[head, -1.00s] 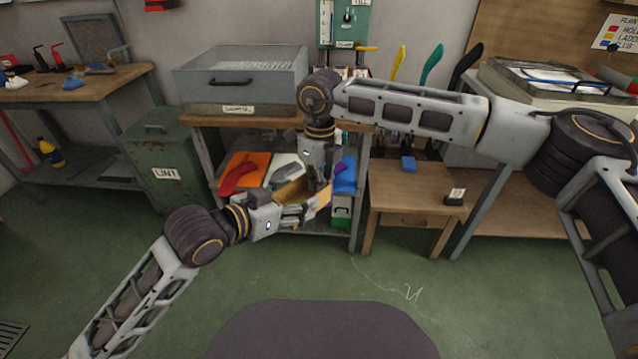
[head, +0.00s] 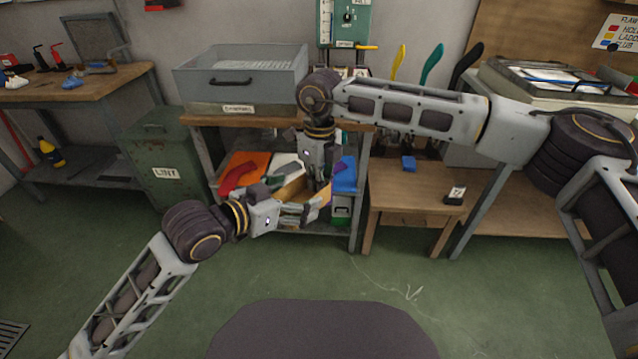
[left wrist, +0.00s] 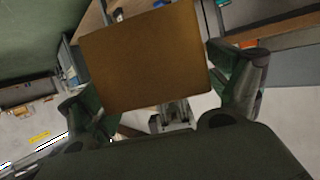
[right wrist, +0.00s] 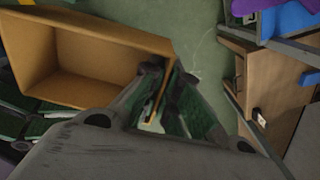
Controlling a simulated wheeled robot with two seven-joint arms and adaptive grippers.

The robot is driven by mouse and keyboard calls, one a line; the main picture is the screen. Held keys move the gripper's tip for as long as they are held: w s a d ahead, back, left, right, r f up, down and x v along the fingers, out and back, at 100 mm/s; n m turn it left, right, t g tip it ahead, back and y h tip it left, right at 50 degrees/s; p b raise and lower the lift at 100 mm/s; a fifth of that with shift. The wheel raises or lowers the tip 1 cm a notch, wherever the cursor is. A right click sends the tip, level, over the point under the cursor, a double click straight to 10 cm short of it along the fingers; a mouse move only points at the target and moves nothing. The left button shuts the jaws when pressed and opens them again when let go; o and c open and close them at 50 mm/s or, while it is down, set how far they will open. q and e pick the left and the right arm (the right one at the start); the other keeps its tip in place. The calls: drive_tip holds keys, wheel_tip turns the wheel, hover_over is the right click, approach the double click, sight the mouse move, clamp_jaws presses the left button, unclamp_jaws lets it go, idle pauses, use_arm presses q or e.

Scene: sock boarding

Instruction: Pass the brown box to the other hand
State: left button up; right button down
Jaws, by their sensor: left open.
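The brown box (head: 293,190) is an open-topped box held up between my two grippers, in front of the low shelf. In the right wrist view the box (right wrist: 95,62) shows its empty inside. My right gripper (head: 318,187) points down and is shut on one side wall of the box; this wall shows between its fingers in the right wrist view (right wrist: 165,88). My left gripper (head: 293,199) comes in from the left and is open, with its fingers on either side of the box. In the left wrist view a flat face of the box (left wrist: 145,58) fills the space between the fingers.
Behind the grippers, the shelf unit (head: 355,205) holds an orange sheet (head: 240,162), a red item (head: 236,178) and a blue item (head: 345,178). A grey drawer box (head: 240,78) stands on top. A green bin (head: 165,170) is at left, a small wooden table (head: 405,190) at right.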

use_arm(q)
wheel_tip(320, 180, up, 9)
idle(0.8)
drive_tip(key=shift+w+a, duration=0.1)
idle(0.4)
